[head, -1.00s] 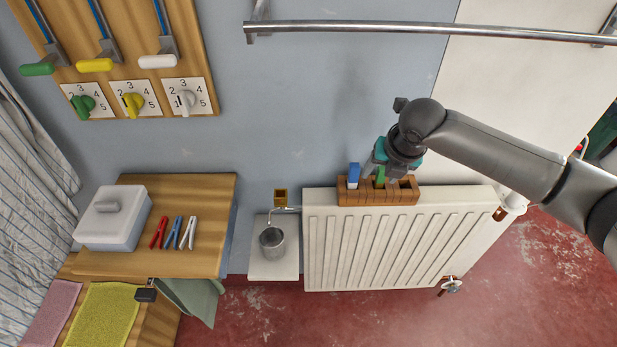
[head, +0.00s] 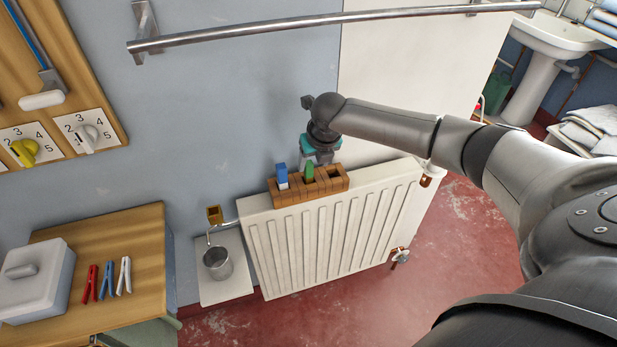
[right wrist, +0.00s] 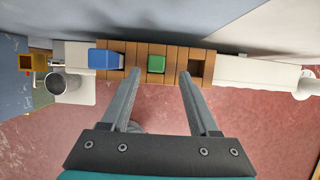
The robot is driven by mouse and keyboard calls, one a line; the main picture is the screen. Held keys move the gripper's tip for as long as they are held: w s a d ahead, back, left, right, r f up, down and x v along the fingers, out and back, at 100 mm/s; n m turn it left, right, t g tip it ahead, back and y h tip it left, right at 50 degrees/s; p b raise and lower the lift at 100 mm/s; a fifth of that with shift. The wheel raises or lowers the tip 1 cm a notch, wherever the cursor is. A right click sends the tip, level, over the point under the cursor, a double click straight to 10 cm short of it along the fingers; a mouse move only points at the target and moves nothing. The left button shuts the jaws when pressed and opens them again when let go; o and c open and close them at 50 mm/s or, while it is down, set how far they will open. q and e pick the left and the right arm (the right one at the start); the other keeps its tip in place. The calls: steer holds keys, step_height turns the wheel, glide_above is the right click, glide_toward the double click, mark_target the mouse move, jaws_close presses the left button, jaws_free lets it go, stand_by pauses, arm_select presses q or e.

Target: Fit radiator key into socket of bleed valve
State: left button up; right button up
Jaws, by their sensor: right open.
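A wooden block (head: 330,187) with several slots rests on top of the white radiator (head: 325,233). A blue-handled piece (head: 281,174) and a green-handled piece (head: 309,171) stand in it; I cannot tell which is the radiator key. A brass-coloured square fitting (head: 214,214), possibly the bleed valve, sits by the radiator's top left corner on a thin pipe. My right gripper (head: 318,158) is at the block, close to the green piece. In the right wrist view its open fingers (right wrist: 160,73) appear either side of the green handle (right wrist: 156,64), nothing held. My left gripper is out of view.
A metal cup (head: 217,263) stands on a white ledge (head: 225,287) below the brass fitting. A metal rail (head: 330,31) crosses the wall above. A wooden table (head: 145,235) with clothes pegs and a white box is at the left.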

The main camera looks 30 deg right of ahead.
mark_target(310, 165)
steer(key=shift+w+a+b+x, duration=0.15)
steer(key=shift+b+x, duration=0.3)
steer(key=shift+x, duration=0.85)
steer(key=shift+w+a+b+x, duration=0.1)
steer(key=shift+b+x, duration=0.35)
steer(key=shift+x, duration=0.85)
steer(key=shift+c, duration=0.3)
jaws_close()
